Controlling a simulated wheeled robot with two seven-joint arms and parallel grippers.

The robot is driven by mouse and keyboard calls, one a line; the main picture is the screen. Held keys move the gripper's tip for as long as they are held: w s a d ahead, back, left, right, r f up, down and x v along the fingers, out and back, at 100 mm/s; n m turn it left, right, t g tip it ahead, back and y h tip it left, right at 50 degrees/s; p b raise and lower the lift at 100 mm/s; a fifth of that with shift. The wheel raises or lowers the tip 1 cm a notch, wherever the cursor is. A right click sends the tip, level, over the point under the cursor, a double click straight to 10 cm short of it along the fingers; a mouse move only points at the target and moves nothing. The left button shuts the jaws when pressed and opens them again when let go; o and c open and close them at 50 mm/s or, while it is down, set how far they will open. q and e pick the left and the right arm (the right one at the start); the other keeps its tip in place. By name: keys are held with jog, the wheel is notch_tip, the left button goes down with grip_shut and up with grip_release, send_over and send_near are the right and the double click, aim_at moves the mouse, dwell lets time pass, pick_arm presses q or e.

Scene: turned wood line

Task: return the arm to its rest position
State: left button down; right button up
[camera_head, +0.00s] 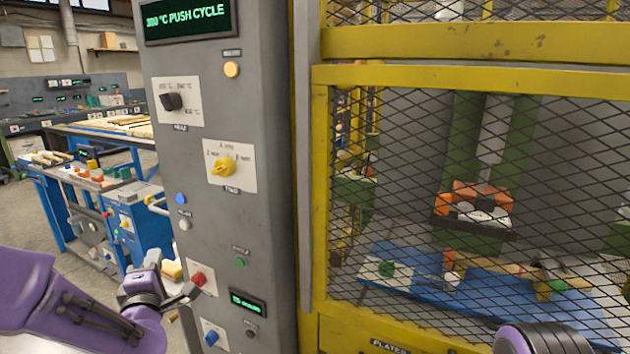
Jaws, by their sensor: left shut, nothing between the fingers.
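My left arm comes in from the left in purple. Its gripper (188,291) is shut and empty in front of the lower part of the grey control panel (268,200). The fingertips are close to a red button (198,279); I cannot tell whether they touch it. A purple part of my right arm (540,341) shows at the bottom right edge, and its gripper is out of view.
The panel carries a black knob (172,101), a yellow knob (224,168) and a display (188,18) reading "300 °C PUSH CYCLE". A yellow mesh-guarded machine (320,190) stands at right. Blue workbenches (140,225) stand behind at left.

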pick_arm(q)
jog(key=s+d+f+m+g+h, duration=0.2)
jog(key=s+f+m+g, duration=0.35)
jog(key=f, duration=0.85)
jog(key=s+d+f+m+g+h, duration=0.1)
jog(key=s+d+f+m+g, duration=0.15)
jog(key=s+f+m, duration=0.9)
jog(key=s+d+f+n+g, duration=0.1)
jog(key=s+f+g, duration=0.6)
jog(key=s+f, duration=0.8)
jog(key=s, duration=0.4)
jog(key=shift+d+f+h, duration=0.2)
jog(key=shift+d+h, duration=0.1)
jog(key=shift+d, duration=0.1)
jog(key=shift+w, duration=0.1)
